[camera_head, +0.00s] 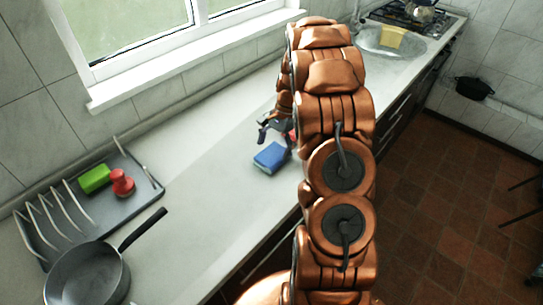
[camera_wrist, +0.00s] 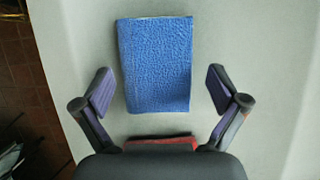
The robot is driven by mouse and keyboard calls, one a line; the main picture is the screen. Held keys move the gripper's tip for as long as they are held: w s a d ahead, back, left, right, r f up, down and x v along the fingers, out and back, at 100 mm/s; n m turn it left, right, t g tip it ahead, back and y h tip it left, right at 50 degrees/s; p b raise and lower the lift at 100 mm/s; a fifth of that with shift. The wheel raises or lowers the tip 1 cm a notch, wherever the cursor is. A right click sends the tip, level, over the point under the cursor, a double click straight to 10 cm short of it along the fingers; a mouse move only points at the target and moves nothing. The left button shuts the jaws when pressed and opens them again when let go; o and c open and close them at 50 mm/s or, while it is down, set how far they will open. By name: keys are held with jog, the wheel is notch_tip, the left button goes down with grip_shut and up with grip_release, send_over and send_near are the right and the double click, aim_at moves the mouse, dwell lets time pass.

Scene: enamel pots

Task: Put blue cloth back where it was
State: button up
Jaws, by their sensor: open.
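The blue cloth (camera_head: 270,157) is a folded, block-like piece lying on the pale counter, in front of my gripper in the head view. In the wrist view the blue cloth (camera_wrist: 157,65) is a textured blue rectangle. My gripper (camera_head: 268,129) is low over the counter close to the cloth, partly hidden by my arm. In the wrist view my gripper (camera_wrist: 160,86) is open, one finger on each side of the cloth's near part, with gaps to both. Nothing is held.
A red item (camera_wrist: 162,144) lies just nearer than the cloth, partly hidden by my gripper. A grey dish rack (camera_head: 150,186) holds a green sponge (camera_head: 95,178) and a red object (camera_head: 121,183). A dark pan (camera_head: 85,278) stands front left. The counter between is clear.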

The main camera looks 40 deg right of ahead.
jog(key=b+v, duration=0.2)
jog(key=v, duration=0.6)
jog(key=shift+d+r, duration=0.1)
jog(key=s+a+r+n+h, duration=0.1)
jog(key=s+a+r+n, duration=0.4)
jog(key=a, duration=0.4)
jog(key=s+a+r+n+h, duration=0.1)
jog(key=s+a+r+n, duration=0.2)
jog(key=s+a, duration=0.55)
jog(key=s+a+f+n+h, duration=0.1)
jog(key=s+a+f+n, duration=0.1)
jog(key=s, duration=0.7)
jog(key=s+a+f+n+h, duration=0.1)
jog(key=s+a+n, duration=0.4)
jog(key=s, duration=0.4)
jog(key=shift+f+g+b, duration=0.3)
jog(key=shift+f+b, duration=0.05)
jog(key=shift+f, duration=0.05)
jog(key=shift+a, duration=0.15)
